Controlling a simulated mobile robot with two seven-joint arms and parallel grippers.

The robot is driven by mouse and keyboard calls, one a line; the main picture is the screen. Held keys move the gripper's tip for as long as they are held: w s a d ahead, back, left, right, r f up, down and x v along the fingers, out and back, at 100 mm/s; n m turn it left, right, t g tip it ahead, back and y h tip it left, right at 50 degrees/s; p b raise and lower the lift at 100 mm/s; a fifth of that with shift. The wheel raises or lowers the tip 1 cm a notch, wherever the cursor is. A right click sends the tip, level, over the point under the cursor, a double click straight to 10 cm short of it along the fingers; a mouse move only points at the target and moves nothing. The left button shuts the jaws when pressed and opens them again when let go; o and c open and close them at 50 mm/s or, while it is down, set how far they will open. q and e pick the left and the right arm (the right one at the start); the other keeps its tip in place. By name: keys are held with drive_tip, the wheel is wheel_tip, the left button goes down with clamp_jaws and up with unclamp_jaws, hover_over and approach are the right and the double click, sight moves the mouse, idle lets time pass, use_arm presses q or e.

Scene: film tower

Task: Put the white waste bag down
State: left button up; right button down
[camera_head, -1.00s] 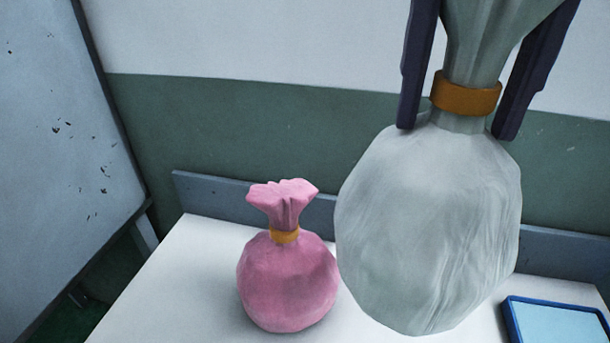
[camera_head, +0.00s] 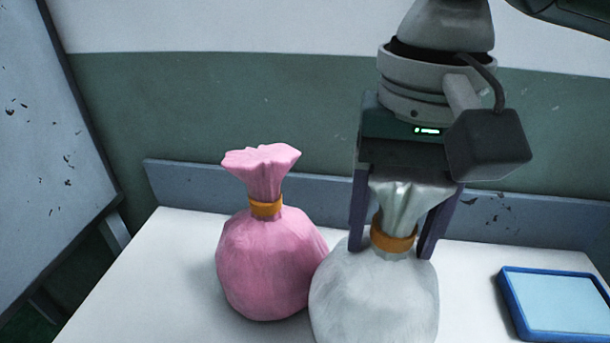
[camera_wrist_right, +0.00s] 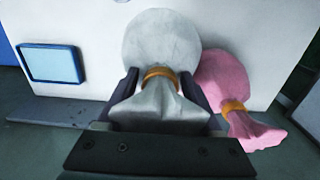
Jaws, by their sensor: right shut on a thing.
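The white waste bag (camera_head: 372,296), with an orange band round its neck, is upright at the table's middle in the head view. Its lower end is cut off by the frame, so I cannot tell whether it touches the table. My right gripper (camera_head: 393,243) comes from above and is shut on the bag's gathered neck, one finger on each side. In the right wrist view the white bag (camera_wrist_right: 161,42) shows beyond the fingers of the right gripper (camera_wrist_right: 163,84). My left gripper is not in view.
A pink bag (camera_head: 268,262) stands close at the white bag's left, also seen in the wrist view (camera_wrist_right: 222,80). A blue-rimmed tray (camera_head: 507,300) lies at the right of the white table (camera_head: 180,262). A low grey ledge (camera_head: 195,190) runs along the back wall.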

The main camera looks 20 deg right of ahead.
wheel_tip(320, 180, down, 4)
drive_tip(key=shift+r, duration=0.1)
drive_tip(key=shift+c, duration=0.2)
unclamp_jaws()
